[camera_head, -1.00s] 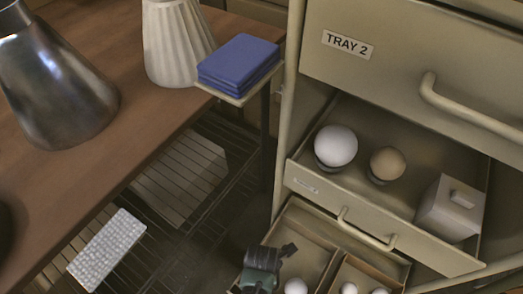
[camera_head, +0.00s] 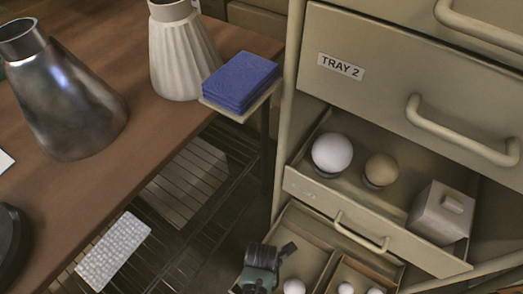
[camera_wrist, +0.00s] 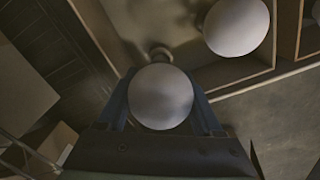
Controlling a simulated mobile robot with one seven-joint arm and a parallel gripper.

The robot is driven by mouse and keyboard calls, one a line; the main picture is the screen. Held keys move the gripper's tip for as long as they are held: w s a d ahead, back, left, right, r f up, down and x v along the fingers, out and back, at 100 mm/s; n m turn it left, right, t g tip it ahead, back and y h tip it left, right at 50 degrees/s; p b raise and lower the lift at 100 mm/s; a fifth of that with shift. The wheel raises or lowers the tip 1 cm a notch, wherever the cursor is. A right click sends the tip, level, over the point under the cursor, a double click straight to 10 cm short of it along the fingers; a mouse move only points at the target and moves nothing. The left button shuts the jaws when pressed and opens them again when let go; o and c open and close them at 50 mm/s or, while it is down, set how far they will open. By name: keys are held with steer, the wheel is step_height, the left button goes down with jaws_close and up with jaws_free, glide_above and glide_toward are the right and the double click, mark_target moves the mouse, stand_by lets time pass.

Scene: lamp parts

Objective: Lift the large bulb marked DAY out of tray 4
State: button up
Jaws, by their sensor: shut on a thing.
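A pale round bulb (camera_wrist: 161,96) sits between the two fingers of my gripper (camera_head: 262,267) in the wrist view, and the fingers are shut on it. I cannot read any mark on it, so whether it is the DAY bulb cannot be told. In the head view my gripper is at the left side of the lowest open tray (camera_head: 297,222), whose label I cannot see. The held bulb is hidden there. Another white bulb (camera_head: 294,287) is just right of my gripper in that tray. A larger-looking pale bulb (camera_wrist: 236,25) shows beyond the fingers in the wrist view.
The tray above (camera_head: 320,195) is open and holds a white ball (camera_head: 332,153), a tan ball (camera_head: 381,170) and a white box (camera_head: 441,212). Tray 2 (camera_head: 390,75) overhangs it. Left are a wooden table (camera_head: 110,165), a blue stack (camera_head: 241,82) and a wire rack.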

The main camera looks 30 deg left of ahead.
steer(key=shift+r+p, duration=0.4)
steer(key=shift+r, duration=0.2)
steer(key=shift+r+p, duration=1.95)
steer(key=shift+p, duration=0.3)
